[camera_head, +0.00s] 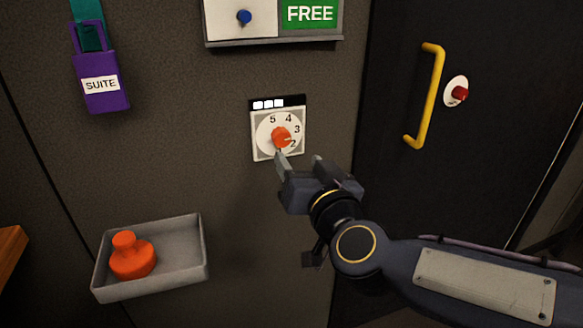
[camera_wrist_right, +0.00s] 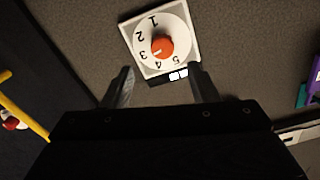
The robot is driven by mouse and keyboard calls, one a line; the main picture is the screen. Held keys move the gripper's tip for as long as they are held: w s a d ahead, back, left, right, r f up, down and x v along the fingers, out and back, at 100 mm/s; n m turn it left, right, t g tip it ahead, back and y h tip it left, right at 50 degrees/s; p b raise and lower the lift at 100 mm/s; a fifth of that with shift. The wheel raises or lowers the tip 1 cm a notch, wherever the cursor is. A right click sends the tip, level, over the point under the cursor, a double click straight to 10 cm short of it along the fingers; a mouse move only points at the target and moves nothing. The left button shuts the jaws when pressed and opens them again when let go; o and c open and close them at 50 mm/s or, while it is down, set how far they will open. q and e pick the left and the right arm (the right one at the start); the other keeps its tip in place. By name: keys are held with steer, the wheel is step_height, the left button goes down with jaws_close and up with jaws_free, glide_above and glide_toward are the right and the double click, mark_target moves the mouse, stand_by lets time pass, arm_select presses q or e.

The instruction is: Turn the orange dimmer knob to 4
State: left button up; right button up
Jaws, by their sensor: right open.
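The orange dimmer knob (camera_head: 281,137) sits on a white numbered dial plate (camera_head: 258,146) on the wall; the knob (camera_wrist_right: 162,47) also shows in the right wrist view. Its white mark points toward the 2–3 side in the head view and close to 3 in the wrist view; I cannot tell its exact setting. My right gripper (camera_head: 298,158) is open and empty, its fingers just below the dial in the head view. In the wrist view the open fingers (camera_wrist_right: 161,70) are apart from the knob, which lies beyond the gap between them. My left gripper is out of view.
A grey tray (camera_head: 200,262) with an orange knobbed object (camera_head: 132,258) is at lower left. A purple SUITE tag (camera_head: 102,83) hangs at upper left. A FREE sign panel (camera_head: 310,14) is above the dial. At right, a dark door has a yellow handle (camera_head: 432,95) and red button (camera_head: 460,93).

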mark_target(283, 141)
steer(key=b+x, duration=0.1)
steer(key=x, duration=0.7)
steer(key=shift+w+a, duration=0.1)
steer(key=shift+a, duration=0.1)
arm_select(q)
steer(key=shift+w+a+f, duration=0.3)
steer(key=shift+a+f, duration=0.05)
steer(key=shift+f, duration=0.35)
arm_select(e)
steer(key=c, duration=1)
steer(key=shift+r+n+p, duration=0.2)
steer(key=shift+n+p, duration=0.2)
steer(key=shift+p, duration=0.3)
steer(key=n+p, duration=0.3)
steer(key=p, duration=0.2)
steer(key=shift+r+n, duration=0.1)
steer(key=shift+n, duration=0.3)
steer(key=n+p, duration=0.2)
steer(key=n, duration=0.1)
arm_select(q)
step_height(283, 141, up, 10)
steer(key=p, duration=0.1)
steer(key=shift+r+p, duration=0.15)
steer(key=shift+p, duration=0.2)
arm_select(e)
steer(key=shift+f+n, duration=0.25)
steer(key=shift+n, duration=0.65)
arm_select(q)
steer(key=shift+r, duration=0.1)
